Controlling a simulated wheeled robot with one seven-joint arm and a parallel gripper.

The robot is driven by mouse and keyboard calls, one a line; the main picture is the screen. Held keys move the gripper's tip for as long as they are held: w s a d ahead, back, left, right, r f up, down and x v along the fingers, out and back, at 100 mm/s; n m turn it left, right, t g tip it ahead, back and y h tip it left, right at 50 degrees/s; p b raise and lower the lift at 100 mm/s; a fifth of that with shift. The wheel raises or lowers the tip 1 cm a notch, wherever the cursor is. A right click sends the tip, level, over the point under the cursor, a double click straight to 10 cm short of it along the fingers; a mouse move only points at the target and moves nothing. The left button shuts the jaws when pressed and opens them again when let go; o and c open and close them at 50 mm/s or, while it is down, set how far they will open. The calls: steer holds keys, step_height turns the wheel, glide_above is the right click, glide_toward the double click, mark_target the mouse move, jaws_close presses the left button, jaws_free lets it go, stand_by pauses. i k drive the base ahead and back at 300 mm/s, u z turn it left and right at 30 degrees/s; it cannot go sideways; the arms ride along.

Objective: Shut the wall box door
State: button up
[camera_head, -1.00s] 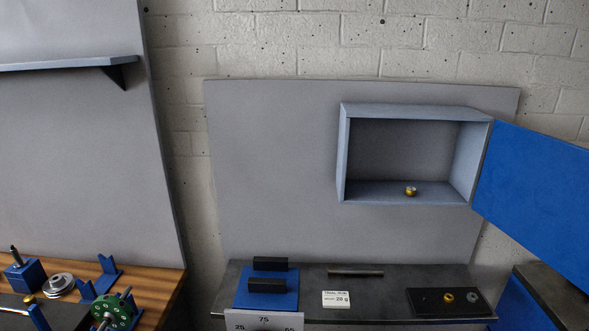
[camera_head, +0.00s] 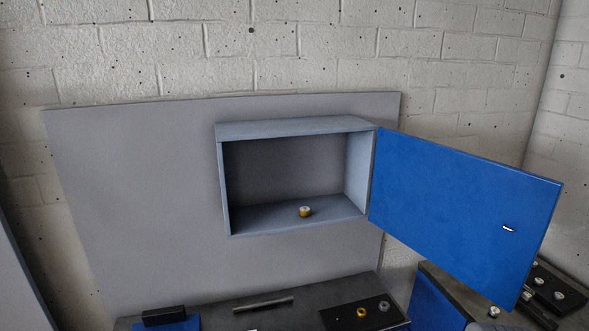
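The wall box (camera_head: 224,185) is a grey-blue open-fronted box on a grey wall panel. Its blue door (camera_head: 460,205) hangs from the right edge of the box and stands wide open, swung out to the right. A small light handle or slot (camera_head: 508,229) shows near the door's free edge. A small brass-coloured piece with a pale top (camera_head: 305,211) sits on the box floor. My gripper is not in view.
Below the box, a dark bench (camera_head: 215,311) holds a dark rod (camera_head: 263,304), a black block (camera_head: 164,316) on a blue base, and a black tray (camera_head: 340,320) with small rings. Another surface with dark parts stands at the lower right, beneath the door.

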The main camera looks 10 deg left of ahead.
mark_target(451, 206)
steer(key=u, duration=0.45)
steer(key=i, duration=0.55)
steer(key=u, duration=0.2)
steer(key=k, duration=1.35)
steer(key=u, duration=0.15)
steer(key=i, duration=0.25)
steer(key=u, duration=0.15)
